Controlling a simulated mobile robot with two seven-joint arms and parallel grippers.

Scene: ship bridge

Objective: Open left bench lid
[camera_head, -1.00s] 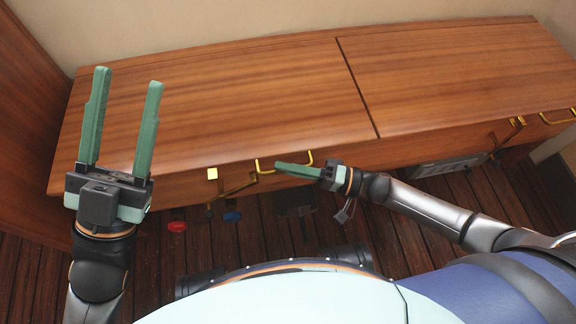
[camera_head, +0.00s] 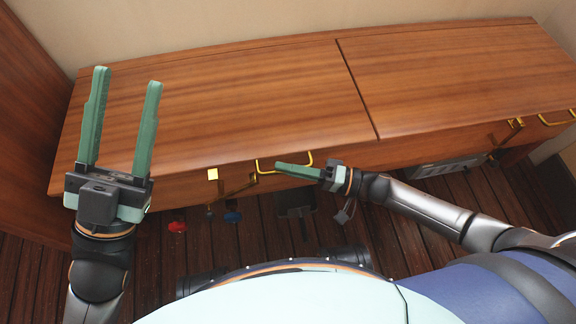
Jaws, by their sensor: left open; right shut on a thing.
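The left bench lid (camera_head: 225,95) is a flat brown wooden panel lying level with the right lid, with a thin dark seam between them. Its brass handle (camera_head: 285,167) is on the front edge. My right gripper (camera_head: 279,165) is shut on the handle, its fingers seen edge-on at the bar's right part. My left gripper (camera_head: 126,80) is open and empty, its two green fingers pointing up in front of the left end of the lid.
The right bench lid (camera_head: 450,75) is flat, with a brass handle (camera_head: 558,118) on its front. A red thing (camera_head: 177,226) and a blue thing (camera_head: 232,217) are low by the floor. A wooden wall (camera_head: 30,120) stands at left.

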